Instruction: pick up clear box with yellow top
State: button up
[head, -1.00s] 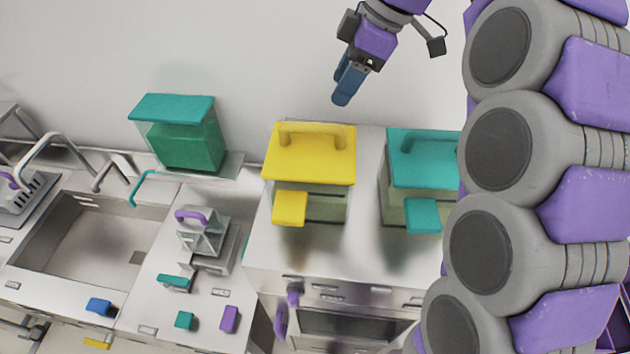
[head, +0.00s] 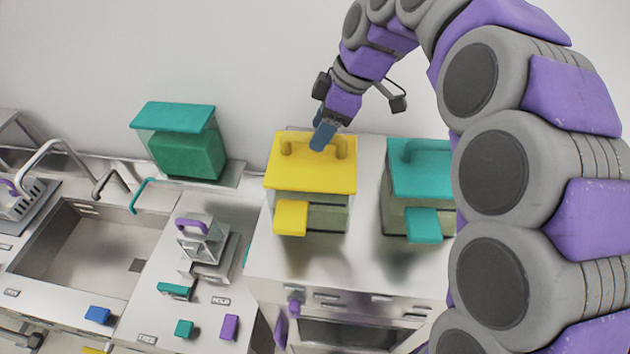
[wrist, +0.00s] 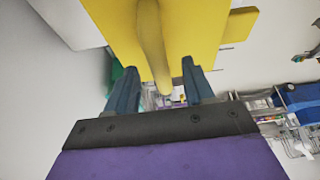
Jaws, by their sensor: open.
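The clear box with a yellow top (head: 311,175) stands on the metal counter, with a handle bar across its lid and a yellow block (head: 291,217) on its front. My gripper (head: 322,136) is at the lid's handle in the head view, its blue fingers pointing down. In the wrist view the yellow top (wrist: 195,30) fills the upper middle, and the yellow handle bar (wrist: 152,45) runs between the two spread fingers of my gripper (wrist: 158,88). The fingers look apart from the bar. Part of the handle is hidden behind the fingers in the head view.
A similar box with a teal top (head: 420,165) stands close on the right, partly behind my arm. A teal-topped green box (head: 185,150) is at the back left. A sink (head: 80,245) lies further left. The counter in front of the yellow-topped box is clear.

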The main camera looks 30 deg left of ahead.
jog(key=shift+s+a+f, duration=0.1)
jog(key=shift+a+f, duration=0.5)
jog(key=shift+f, duration=0.2)
jog(key=shift+a+f, duration=0.15)
jog(key=shift+a, duration=0.15)
jog(key=shift+d, duration=0.5)
jog(key=c, duration=0.8)
grip_shut()
